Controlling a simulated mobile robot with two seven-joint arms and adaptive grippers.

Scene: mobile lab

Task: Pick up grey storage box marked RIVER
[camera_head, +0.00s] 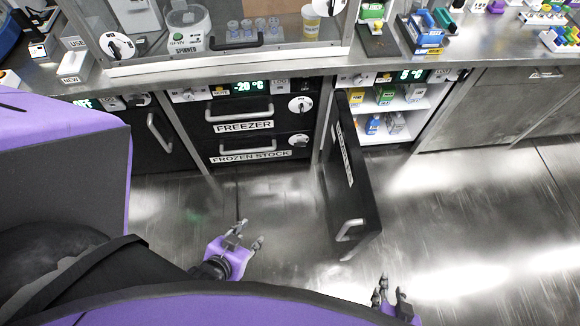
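No box with a readable RIVER label shows. A small grey box (415,92) stands on the upper shelf of the open fridge marked 5 °C, right of a green box (385,95) and a yellow box (356,97); its writing is too small to read. My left gripper (250,233) is open and empty over the floor, left of the open fridge door. My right gripper (391,286) is open and empty at the bottom, in front of the door's near end. Both are well apart from the shelves.
The black fridge door (353,185) stands swung out toward me, with a handle (350,230) at its near end. Blue and grey items (396,123) stand on the lower shelf. Closed freezer drawers (245,115) are to the left. The floor (460,220) right of the door is clear.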

